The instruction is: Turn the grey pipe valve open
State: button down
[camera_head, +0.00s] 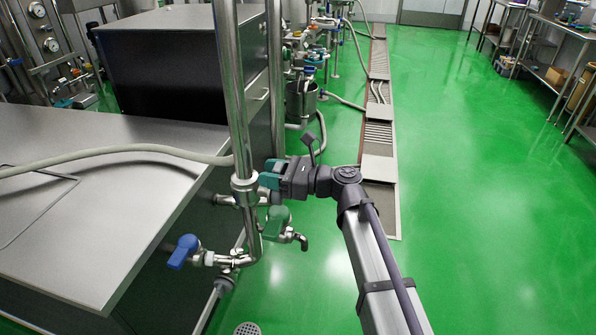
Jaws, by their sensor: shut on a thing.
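The grey pipe valve (263,195) sits on the upright steel pipe (238,110), just above the green-handled valve. Its handle is mostly hidden by the fingers, so its exact turn angle cannot be told. My gripper (268,175), dark with teal fingers, comes in from the right and is shut on the valve at the pipe's right side.
A green-handled valve (277,222) with a spout is close below my gripper. A blue-handled valve (182,251) is lower left. A steel table (90,190) with a hose (120,150) lies left. The green floor (480,200) at right is clear.

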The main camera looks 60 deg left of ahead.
dwell(0.3)
jog(key=c, duration=0.6)
grip_release()
jog(key=shift+w, duration=0.1)
jog(key=shift+c, duration=0.2)
jog(key=v, duration=1)
jog(key=shift+w+d, duration=0.25)
jog(key=shift+w, duration=0.05)
